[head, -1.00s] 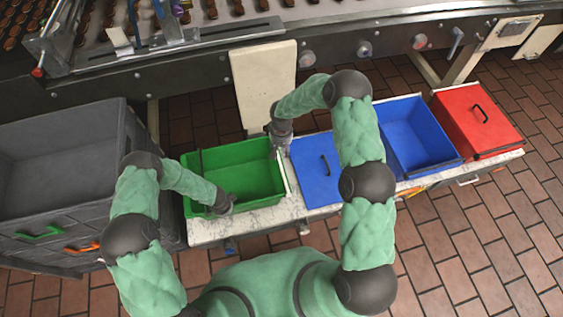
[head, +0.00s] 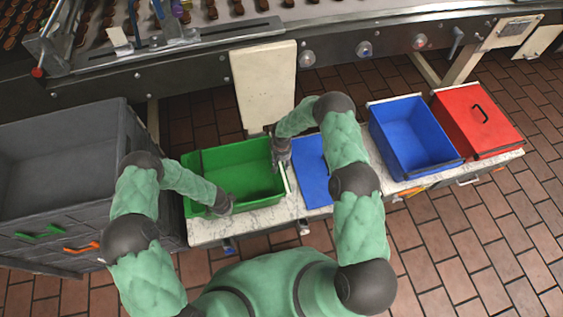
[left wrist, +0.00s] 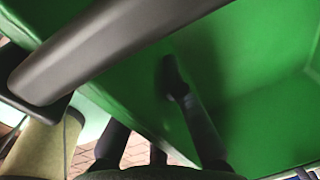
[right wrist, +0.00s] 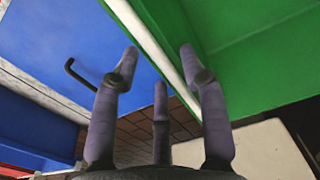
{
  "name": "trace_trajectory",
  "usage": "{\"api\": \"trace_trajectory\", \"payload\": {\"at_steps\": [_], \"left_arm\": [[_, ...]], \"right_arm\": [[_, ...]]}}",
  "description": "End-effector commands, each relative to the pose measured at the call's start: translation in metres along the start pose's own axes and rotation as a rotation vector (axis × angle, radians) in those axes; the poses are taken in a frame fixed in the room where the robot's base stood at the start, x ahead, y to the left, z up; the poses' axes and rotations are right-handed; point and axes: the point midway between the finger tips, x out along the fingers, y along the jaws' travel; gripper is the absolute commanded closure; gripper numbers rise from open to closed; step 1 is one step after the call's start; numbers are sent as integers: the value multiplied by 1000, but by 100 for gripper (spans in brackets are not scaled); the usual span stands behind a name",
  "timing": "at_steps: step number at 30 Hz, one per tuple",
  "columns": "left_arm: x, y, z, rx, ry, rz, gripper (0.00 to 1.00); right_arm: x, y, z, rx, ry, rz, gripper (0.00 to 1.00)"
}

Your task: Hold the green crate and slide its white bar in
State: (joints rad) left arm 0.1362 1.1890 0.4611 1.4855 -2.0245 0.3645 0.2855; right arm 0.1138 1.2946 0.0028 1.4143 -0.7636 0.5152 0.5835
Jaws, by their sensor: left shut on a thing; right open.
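The green crate (head: 235,180) stands open on the bench in the head view, and its inside shows in the right wrist view (right wrist: 250,60). The white bar (right wrist: 143,38) lies along the crate's right edge; it also shows in the head view (head: 288,184). My left gripper (head: 222,205) is shut on the crate's near wall, with a dark finger against green in the left wrist view (left wrist: 178,85). My right gripper (head: 281,155) is open at the bar. In the right wrist view (right wrist: 158,60) the bar passes between its fingertips; contact is not clear.
A blue lidded crate (head: 314,180) sits close right of the green crate. An open blue crate (head: 412,135) and a red lidded crate (head: 475,118) stand farther right. Large grey crates (head: 60,170) stand at left. A conveyor machine (head: 200,70) borders the back.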

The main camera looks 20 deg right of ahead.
Motion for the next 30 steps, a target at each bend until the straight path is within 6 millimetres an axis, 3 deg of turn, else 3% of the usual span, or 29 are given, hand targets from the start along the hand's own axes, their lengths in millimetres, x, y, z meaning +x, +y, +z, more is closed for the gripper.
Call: {"api": "trace_trajectory", "payload": {"at_steps": [3, 8, 16, 24, 30], "left_arm": [[0, 0, 0, 0, 0, 0, 100], [0, 0, 0, 0, 0, 0, 100], [0, 0, 0, 0, 0, 0, 100], [0, 0, 0, 0, 0, 0, 100], [0, 0, 0, 0, 0, 0, 100]], "right_arm": [[0, 0, 0, 0, 0, 0, 56], [0, 0, 0, 0, 0, 0, 99], [0, -6, 0, -2, 0, 0, 100], [0, -64, -1, -4, 1, -1, 100], [0, -84, 0, 0, 1, 0, 100]]}}
